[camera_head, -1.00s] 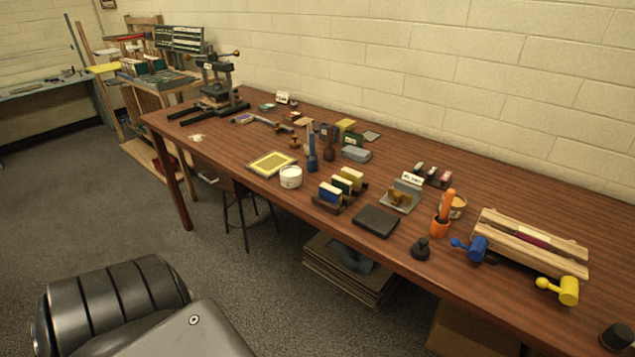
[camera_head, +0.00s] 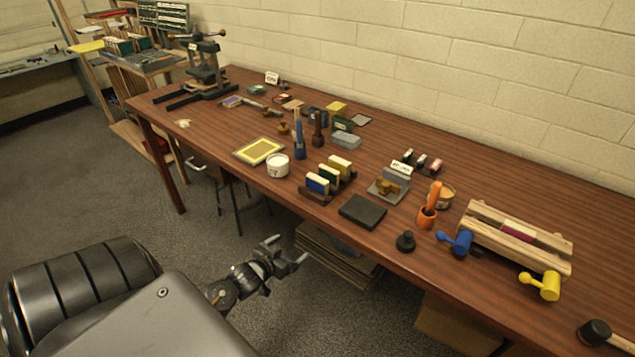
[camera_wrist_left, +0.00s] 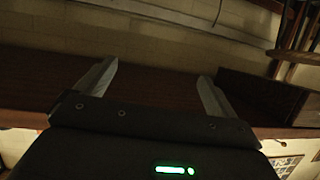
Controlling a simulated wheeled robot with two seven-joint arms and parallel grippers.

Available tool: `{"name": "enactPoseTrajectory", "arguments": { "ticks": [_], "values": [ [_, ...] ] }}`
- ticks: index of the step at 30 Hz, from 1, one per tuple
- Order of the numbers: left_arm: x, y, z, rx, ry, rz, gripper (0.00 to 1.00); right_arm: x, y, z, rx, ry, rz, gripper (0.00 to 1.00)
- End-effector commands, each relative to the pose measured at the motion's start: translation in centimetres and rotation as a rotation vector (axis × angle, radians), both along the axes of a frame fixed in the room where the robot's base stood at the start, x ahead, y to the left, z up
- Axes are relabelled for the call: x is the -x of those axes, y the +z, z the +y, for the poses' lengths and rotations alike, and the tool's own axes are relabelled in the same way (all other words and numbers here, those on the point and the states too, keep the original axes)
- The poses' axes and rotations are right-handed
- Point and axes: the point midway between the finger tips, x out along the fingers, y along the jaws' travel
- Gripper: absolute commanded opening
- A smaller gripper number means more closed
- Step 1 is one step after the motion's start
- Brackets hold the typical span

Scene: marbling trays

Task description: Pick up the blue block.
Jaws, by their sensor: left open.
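The blue block (camera_head: 317,183) stands at the near-left end of a dark rack (camera_head: 335,192) near the table's front edge. A green block (camera_head: 328,175) and a yellow block (camera_head: 340,166) stand behind it in the same rack. My left gripper (camera_head: 290,249) is open and empty, in front of the table edge and apart from the blue block. Its two spread fingers also show in the left wrist view (camera_wrist_left: 159,70), with nothing between them. The blue block cannot be made out there. My right gripper is not in view.
A white tub (camera_head: 278,166) stands left of the rack, and a dark flat pad (camera_head: 362,211) lies right of it. Blue-handled (camera_head: 300,147) and dark upright tools stand behind. A blue mallet (camera_head: 457,242) lies farther right. The table's front edge (camera_head: 330,222) lies between gripper and rack.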

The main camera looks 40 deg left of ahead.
Motion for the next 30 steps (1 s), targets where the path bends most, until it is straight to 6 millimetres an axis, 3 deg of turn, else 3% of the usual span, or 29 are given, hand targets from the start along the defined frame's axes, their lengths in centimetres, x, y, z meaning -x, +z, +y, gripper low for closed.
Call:
{"name": "enactPoseTrajectory", "arguments": {
  "ticks": [1, 3, 6, 9, 17, 24, 30],
  "values": [
    [-1.2, 4.9, 0.1, -0.004, -0.017, -0.086, 0.95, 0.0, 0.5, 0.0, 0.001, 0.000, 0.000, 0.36],
    [-2.0, 9.9, 0.0, -0.001, -0.038, -0.176, 0.95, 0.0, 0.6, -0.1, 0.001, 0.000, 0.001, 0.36],
    [-2.5, 14.4, -0.3, 0.001, -0.061, -0.258, 0.95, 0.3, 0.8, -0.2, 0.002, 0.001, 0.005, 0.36],
    [-2.9, 16.8, 0.0, 0.004, -0.078, -0.320, 0.95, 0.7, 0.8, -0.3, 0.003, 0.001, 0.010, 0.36],
    [-3.6, 18.0, 0.1, 0.006, -0.088, -0.353, 0.95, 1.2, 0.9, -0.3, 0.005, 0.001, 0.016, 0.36],
    [-7.3, 18.2, 0.2, 0.007, -0.086, -0.353, 0.95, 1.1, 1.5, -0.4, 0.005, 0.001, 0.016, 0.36],
    [-8.7, 18.0, 0.2, 0.006, -0.087, -0.351, 0.95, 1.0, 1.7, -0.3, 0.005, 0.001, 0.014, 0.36]
  ]
}}
